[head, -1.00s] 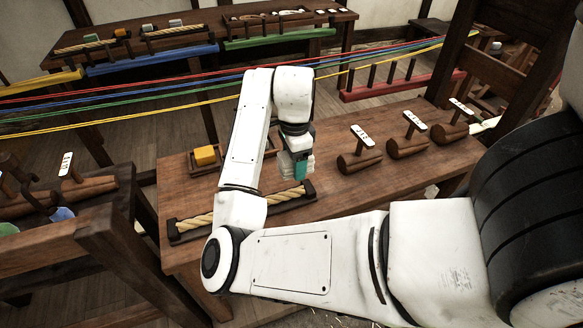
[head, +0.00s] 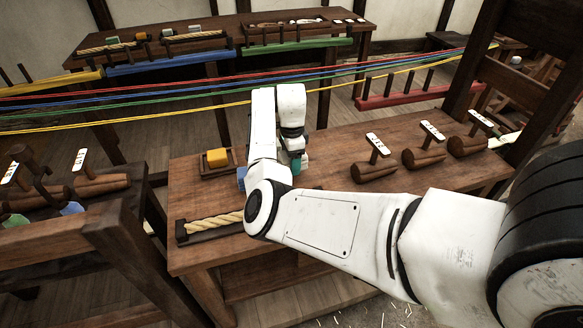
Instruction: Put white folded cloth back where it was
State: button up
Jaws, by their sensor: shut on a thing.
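My gripper (head: 296,163) is over the middle of the wooden bench (head: 330,150), right of the yellow block. Its teal fingers are partly hidden by my wrist and forearm. It is shut on the white folded cloth (head: 304,160), of which only a small pale edge shows beside the fingers. I cannot tell whether the cloth touches the bench top.
A yellow block (head: 217,158) sits in a small wooden tray, with a blue thing (head: 241,178) beside my forearm. A rope piece (head: 214,224) lies in a holder at front left. Coloured ropes (head: 200,92) stretch behind.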

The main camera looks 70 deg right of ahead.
jog(key=shift+w+d+f, duration=0.1)
jog(key=shift+f, duration=1.55)
jog(key=shift+f, duration=0.2)
jog(key=o, duration=1.1)
notch_tip(320, 180, up, 12)
jog(key=shift+r, duration=0.25)
